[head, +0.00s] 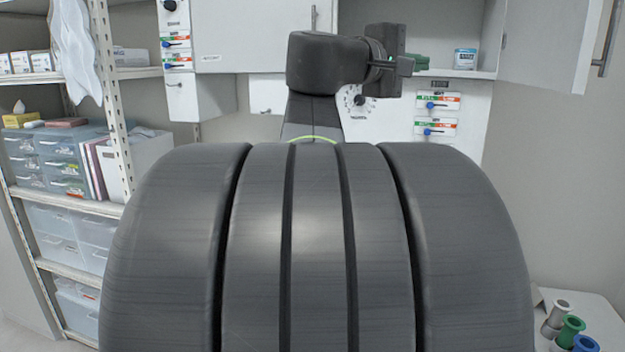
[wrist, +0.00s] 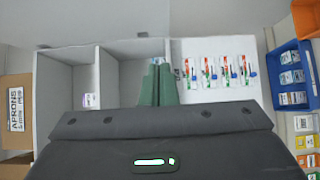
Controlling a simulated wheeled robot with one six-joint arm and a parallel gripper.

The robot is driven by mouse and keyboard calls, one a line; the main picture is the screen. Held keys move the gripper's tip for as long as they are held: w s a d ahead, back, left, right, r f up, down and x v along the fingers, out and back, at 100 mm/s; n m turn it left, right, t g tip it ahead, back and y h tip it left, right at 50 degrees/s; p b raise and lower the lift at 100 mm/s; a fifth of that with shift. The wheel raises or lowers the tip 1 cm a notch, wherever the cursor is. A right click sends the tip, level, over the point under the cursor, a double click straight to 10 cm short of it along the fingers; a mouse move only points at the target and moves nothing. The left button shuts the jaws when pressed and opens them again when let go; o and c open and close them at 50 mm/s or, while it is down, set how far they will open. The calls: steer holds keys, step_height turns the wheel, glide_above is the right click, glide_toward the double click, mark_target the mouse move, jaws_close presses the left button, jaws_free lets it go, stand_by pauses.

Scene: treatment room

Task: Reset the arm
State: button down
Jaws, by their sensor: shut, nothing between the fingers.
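My arm rises in the middle of the head view, behind a large dark ribbed part of my own body that fills the lower half. My gripper (head: 418,62) is held out to the right at the top, in front of the open wall cabinet. Its green fingers also show at the centre of the wrist view (wrist: 157,84), side by side and shut. Nothing is held between them.
An open cabinet (head: 460,20) holds a small box (head: 465,59). Its door (head: 548,45) hangs open at right. Shelving (head: 60,265) with drawers stands left. Colored cylinders (head: 571,329) stand on a white surface at lower right. A blue bin rack (wrist: 292,75) shows in the wrist view.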

steer(key=w+a, duration=0.1)
steer(key=w+a+m+g, duration=0.1)
steer(key=shift+w+a+r+h+p, duration=0.1)
steer(key=shift+w+a+h+p, duration=0.1)
steer(key=shift+w+h+p, duration=0.15)
